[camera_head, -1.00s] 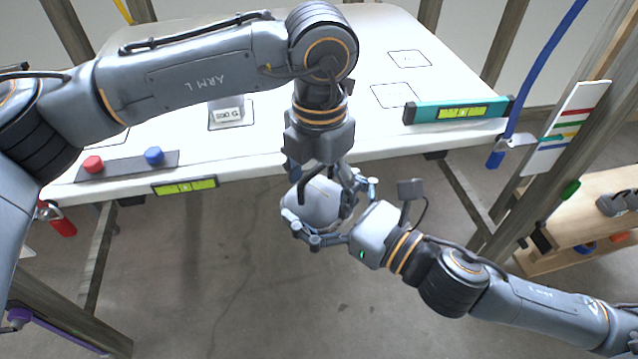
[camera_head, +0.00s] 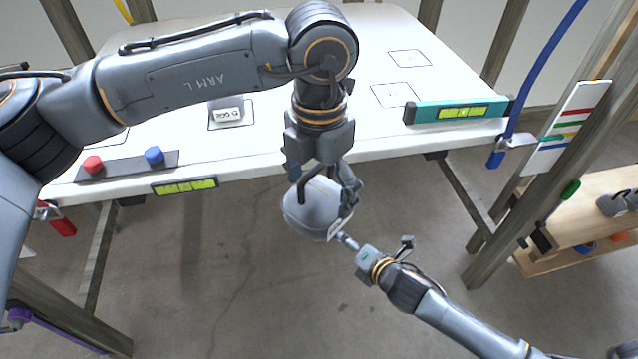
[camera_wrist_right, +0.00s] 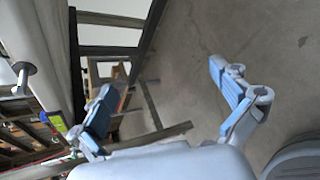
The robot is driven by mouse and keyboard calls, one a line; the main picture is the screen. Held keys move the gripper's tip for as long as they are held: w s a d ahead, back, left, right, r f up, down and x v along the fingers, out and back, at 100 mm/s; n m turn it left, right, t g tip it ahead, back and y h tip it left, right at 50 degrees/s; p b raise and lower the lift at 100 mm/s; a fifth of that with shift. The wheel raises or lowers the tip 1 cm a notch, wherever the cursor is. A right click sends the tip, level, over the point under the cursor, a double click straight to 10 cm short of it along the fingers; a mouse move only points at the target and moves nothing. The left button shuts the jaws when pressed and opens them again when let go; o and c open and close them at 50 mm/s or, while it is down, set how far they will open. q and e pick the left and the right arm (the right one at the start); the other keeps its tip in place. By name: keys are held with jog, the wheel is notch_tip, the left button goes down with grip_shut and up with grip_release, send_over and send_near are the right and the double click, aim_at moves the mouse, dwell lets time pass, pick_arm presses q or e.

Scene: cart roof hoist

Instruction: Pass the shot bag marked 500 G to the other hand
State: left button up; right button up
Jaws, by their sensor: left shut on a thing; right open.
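A grey, rounded shot bag (camera_head: 308,213) hangs beyond the table's front edge, above the floor. My left gripper (camera_head: 325,188) is shut on it from above. A pale label (camera_head: 335,230) shows at the bag's lower right, but its marking is unreadable. My right gripper (camera_head: 346,241) is close to the bag's lower right side; whether they touch is unclear in the head view. In the right wrist view its two blue-padded fingers (camera_wrist_right: 162,88) are wide apart with nothing between them. A second grey bag (camera_head: 227,104) stands on the table, its small label unclear.
The white table (camera_head: 270,140) carries outlined squares, a teal spirit level (camera_head: 460,110) at right and a panel with red and blue knobs (camera_head: 125,166) at left. A wooden shelf (camera_head: 580,215) and posts stand at right. The floor below is clear.

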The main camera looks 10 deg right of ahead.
jog(key=s+d+f+m+g+h, duration=0.1)
jog(key=s+d+f+m+g, duration=0.15)
jog(key=s+f+m, duration=0.45)
jog(key=s+d+f+m+g+h, duration=0.1)
jog(key=s+d+f+m+h, duration=0.2)
jog(key=f, duration=0.7)
jog(key=s+d+f+m+g, duration=0.2)
jog(key=s+d+f+m, duration=0.25)
jog(key=f, duration=0.45)
jog(key=s+a+f+m+g, duration=0.1)
jog(key=s+f+m, duration=0.4)
jog(key=s, duration=0.8)
jog(key=s+f+m+g, duration=0.4)
jog(key=s+f+m, duration=0.2)
jog(key=s, duration=0.8)
jog(key=shift+s+a+f, duration=0.25)
jog(key=shift+a+f, duration=0.15)
jog(key=shift+f, duration=0.1)
